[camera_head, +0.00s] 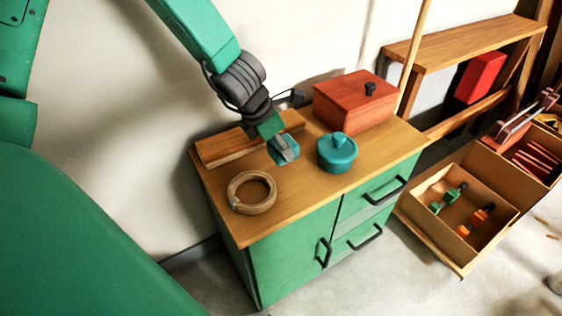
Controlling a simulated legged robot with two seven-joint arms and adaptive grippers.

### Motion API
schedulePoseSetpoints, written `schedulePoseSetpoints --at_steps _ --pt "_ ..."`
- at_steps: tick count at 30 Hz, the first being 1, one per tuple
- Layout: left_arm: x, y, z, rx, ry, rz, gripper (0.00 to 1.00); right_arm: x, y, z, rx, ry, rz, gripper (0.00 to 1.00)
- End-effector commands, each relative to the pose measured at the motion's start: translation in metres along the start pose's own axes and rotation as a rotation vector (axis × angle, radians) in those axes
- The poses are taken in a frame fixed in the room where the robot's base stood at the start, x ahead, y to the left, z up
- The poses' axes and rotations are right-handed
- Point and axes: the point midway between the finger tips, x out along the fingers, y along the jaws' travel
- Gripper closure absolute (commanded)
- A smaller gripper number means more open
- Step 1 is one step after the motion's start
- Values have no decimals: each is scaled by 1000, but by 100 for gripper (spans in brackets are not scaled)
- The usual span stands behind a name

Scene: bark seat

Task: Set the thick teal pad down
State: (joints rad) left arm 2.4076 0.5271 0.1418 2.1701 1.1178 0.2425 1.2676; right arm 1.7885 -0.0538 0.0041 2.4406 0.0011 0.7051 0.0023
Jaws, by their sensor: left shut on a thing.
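My left gripper (273,134) reaches down from the upper left over the wooden top of the green cabinet (292,262). It is shut on the thick teal pad (286,150), a small blue-green block at its tip. The pad is near the cabinet top, between a wooden board and a teal lidded pot. I cannot tell whether it touches the top. My fingers partly hide the pad. My right gripper is not in view.
A teal lidded pot (337,155) stands just right of the pad, with a red box (354,102) behind it. A wooden board (225,148) lies behind left, and a coiled ring (251,193) lies at front left. Open bins (462,258) stand on the floor at right.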

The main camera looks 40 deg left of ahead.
Motion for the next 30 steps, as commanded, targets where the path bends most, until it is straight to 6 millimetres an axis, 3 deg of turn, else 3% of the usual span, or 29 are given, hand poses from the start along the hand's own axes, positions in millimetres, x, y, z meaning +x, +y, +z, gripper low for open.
schedulePoseSetpoints --at_steps 9,22,23,24,30 --pt "33 1 -14 -1 0 0 67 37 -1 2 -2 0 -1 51" --pt "36 0 -15 -1 1 0 70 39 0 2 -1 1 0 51" --pt "36 1 -15 -1 0 0 46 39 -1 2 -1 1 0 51" --pt "35 1 -15 -1 0 0 32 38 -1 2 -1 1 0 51" --pt "35 1 -15 -1 0 0 29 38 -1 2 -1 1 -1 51"
